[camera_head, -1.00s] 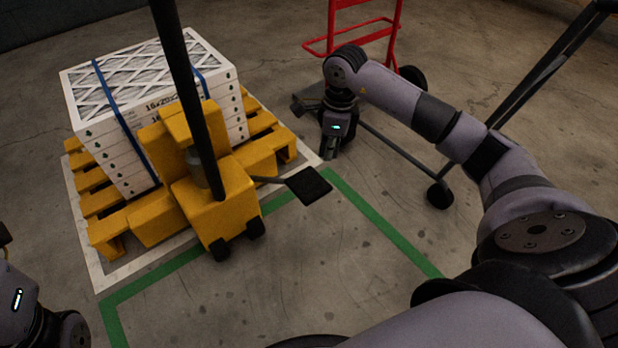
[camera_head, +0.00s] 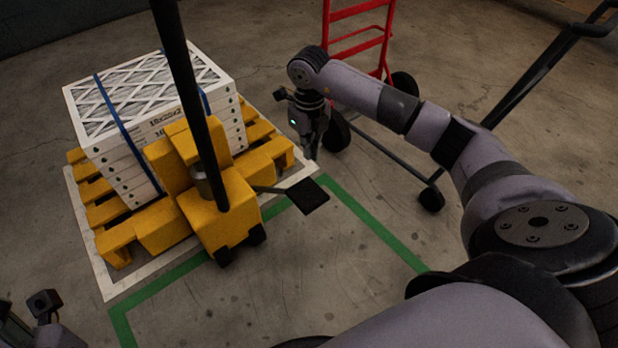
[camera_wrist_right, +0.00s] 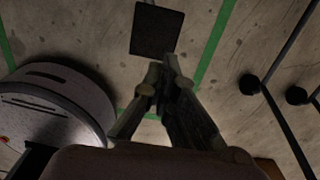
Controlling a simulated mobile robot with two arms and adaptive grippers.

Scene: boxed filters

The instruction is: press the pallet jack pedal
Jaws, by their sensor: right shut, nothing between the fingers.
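The yellow pallet jack (camera_head: 222,214) stands at the left centre of the head view, with its black pole rising from it. Its pedal (camera_head: 307,195) is a flat black plate on a thin arm sticking out to the right. The pedal also shows at the top of the right wrist view (camera_wrist_right: 157,30). My right gripper (camera_head: 313,155) is shut and empty, pointing down above and beyond the pedal, apart from it. Its closed fingertips (camera_wrist_right: 163,66) show just below the pedal in the wrist view. At the lower left, only part of my left arm shows; its fingers cannot be made out.
Strapped boxed filters (camera_head: 150,105) sit on a yellow pallet (camera_head: 115,238) behind the jack. A red hand truck (camera_head: 358,45) stands behind my right gripper. A dark-handled wheeled cart (camera_head: 520,85) is at the right. Green floor tape (camera_head: 375,233) borders clear floor.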

